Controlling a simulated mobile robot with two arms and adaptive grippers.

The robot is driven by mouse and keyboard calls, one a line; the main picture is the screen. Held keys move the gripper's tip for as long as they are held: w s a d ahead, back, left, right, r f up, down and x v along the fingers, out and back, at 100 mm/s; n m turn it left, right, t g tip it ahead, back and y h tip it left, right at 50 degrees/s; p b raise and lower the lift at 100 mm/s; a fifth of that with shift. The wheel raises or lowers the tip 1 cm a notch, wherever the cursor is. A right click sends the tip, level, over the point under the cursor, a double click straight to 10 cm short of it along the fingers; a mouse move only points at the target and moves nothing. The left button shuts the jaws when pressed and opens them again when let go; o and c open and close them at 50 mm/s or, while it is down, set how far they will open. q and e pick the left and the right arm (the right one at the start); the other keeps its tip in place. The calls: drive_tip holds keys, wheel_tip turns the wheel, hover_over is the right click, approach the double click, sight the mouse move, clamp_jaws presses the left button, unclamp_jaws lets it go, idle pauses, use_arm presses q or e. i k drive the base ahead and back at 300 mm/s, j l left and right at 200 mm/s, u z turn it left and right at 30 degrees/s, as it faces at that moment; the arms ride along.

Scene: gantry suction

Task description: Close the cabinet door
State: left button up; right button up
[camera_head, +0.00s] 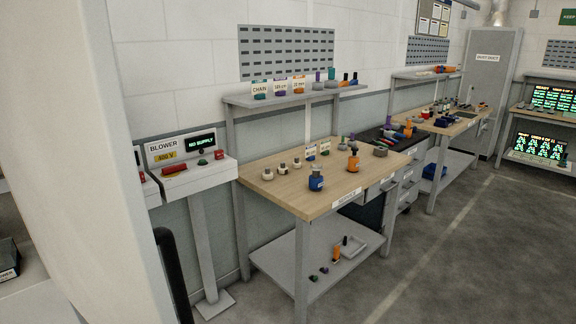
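A large pale panel (95,150) fills the left foreground, very close and cut off by the frame. It looks like an open cabinet door seen from near its edge, but I cannot see its hinge. A black vertical bar (174,278), bent at the top like a handle, stands at its right side. Left of the panel, a pale shelf surface (35,300) holds a dark box (8,262), perhaps inside the cabinet. A tall grey cabinet (490,80) labelled "DUST DUCT" stands far off at the back right; its front appears shut. Neither gripper is in view.
A blower control stand (187,170) is just beyond the panel. A wooden-topped workbench (285,200) with bottles and a lower shelf (300,262) stands in the middle, with another bench (440,128) behind. The grey floor (470,250) at right is clear.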

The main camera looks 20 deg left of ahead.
sight(67, 160)
drive_tip(key=i+u, duration=0.15)
drive_tip(key=u, duration=0.25)
drive_tip(key=i+u, duration=0.15)
drive_tip(key=u, duration=0.3)
drive_tip(key=i+l+u, duration=0.1)
drive_tip(key=u, duration=0.3)
drive_tip(key=i+l+u, duration=0.1)
drive_tip(key=l+u, duration=0.15)
drive_tip(key=u, duration=0.15)
drive_tip(key=i+l+u, duration=0.1)
drive_tip(key=u, duration=0.35)
drive_tip(key=l+u, duration=0.25)
drive_tip(key=u, duration=0.15)
drive_tip(key=i+l, duration=0.05)
